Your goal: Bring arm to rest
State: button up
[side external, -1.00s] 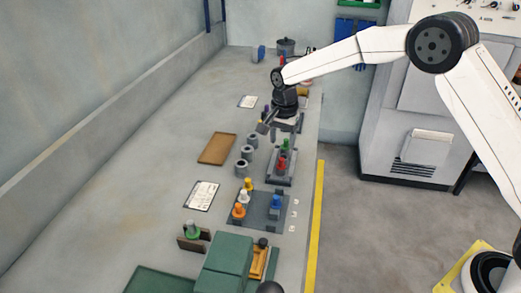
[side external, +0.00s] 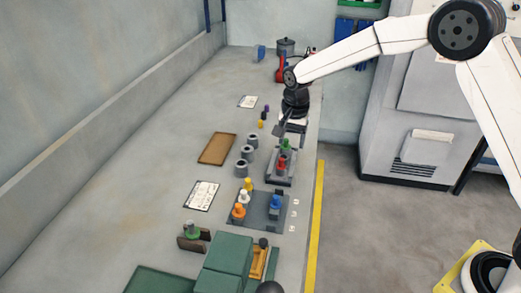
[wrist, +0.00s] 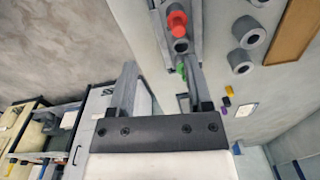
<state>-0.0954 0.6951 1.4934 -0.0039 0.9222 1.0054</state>
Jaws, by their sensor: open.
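My gripper (side external: 284,128) is above the bench's right side, at the far end of the dark rack that holds a green peg (side external: 285,144) and a red peg (side external: 282,162). Its two fingers stand apart in the wrist view (wrist: 160,85), with nothing held between them. In that view the red peg (wrist: 177,20) and part of the green peg (wrist: 181,69) show beyond the fingers. My gripper's tips are small and partly merged with the dark wrist in the side view.
Grey cylinders (side external: 247,152) stand left of the rack. A dark plate (side external: 262,222) with several coloured pegs is nearer. A brown tray (side external: 217,148) lies left. Green blocks (side external: 228,255) stand at the front. A grey cabinet (side external: 415,125) stands right, across the floor.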

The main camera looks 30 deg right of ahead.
jog(key=s+d+n+t, duration=0.1)
jog(key=s+n, duration=0.4)
jog(key=s, duration=0.7)
jog(key=s+d+n+t, duration=0.1)
jog(key=s+d+n, duration=0.3)
jog(key=s, duration=0.8)
jog(key=shift+s+n, duration=0.15)
jog(key=shift+n, duration=0.55)
